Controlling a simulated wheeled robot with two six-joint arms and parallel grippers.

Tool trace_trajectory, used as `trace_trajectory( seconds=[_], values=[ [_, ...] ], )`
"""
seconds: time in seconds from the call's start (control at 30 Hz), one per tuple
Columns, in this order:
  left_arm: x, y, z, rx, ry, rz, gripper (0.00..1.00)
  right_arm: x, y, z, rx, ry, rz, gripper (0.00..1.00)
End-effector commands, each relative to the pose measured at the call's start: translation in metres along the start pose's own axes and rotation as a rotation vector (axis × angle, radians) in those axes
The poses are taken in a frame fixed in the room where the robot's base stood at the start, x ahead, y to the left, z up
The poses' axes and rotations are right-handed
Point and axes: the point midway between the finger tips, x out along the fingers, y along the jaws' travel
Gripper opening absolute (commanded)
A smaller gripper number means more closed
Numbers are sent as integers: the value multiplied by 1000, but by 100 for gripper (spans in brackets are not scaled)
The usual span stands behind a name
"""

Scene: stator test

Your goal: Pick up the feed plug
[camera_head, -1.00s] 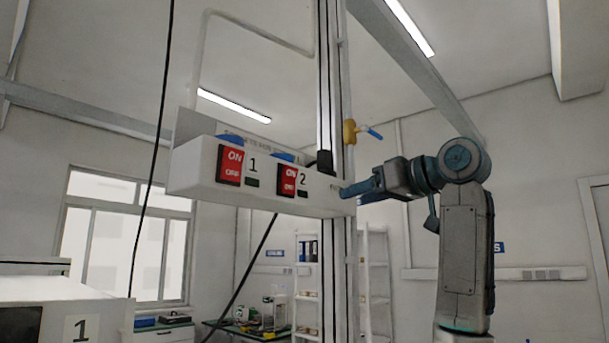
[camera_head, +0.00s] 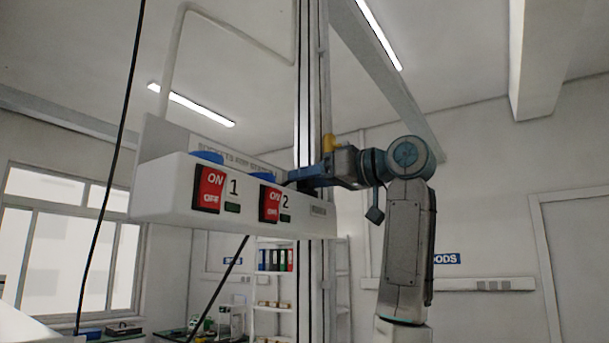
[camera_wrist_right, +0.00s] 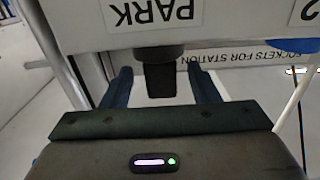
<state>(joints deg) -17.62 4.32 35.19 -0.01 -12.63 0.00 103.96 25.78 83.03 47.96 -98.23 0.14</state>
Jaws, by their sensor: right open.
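The feed plug, a black block (camera_wrist_right: 160,78), shows in the right wrist view beside the panel marked PARK. My right gripper (camera_wrist_right: 162,88) is open, with one finger on each side of the plug in the picture. Gaps show between plug and fingers. In the head view my right gripper (camera_head: 296,175) is at the top of the right end of the white switch box (camera_head: 160,205). The plug is not clearly seen there, behind or among the fingers. My left gripper is not in view.
The box carries two red ON/OFF switches, 1 (camera_head: 209,188) and 2 (camera_head: 269,204), with blue sockets (camera_head: 207,157) on top. A tall metal post (camera_head: 311,90) stands behind the gripper. A black cable (camera_head: 112,170) hangs at left. Space right of my arm looks clear.

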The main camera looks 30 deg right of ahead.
Motion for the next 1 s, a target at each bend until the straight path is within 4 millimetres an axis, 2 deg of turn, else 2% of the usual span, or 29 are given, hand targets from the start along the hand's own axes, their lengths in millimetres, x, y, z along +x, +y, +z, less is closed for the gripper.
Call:
trace_trajectory(
  seconds=[0.03, 0.23, 0.53, 0.7, 0.8, 1.0],
  values=[
    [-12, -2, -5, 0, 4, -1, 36, 8, -1, -6, 0, -3, -1, 55],
    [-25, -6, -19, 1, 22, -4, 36, 31, -2, -3, 0, -2, 1, 55],
    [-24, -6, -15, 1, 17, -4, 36, 34, -2, -1, 0, 0, 1, 55],
    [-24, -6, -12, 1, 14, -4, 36, 34, -2, -1, 0, 0, 1, 21],
    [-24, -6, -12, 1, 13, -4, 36, 34, -2, -1, 0, 0, 1, 6],
    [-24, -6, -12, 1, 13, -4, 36, 34, -1, -1, 0, 0, 1, 6]
  ],
)
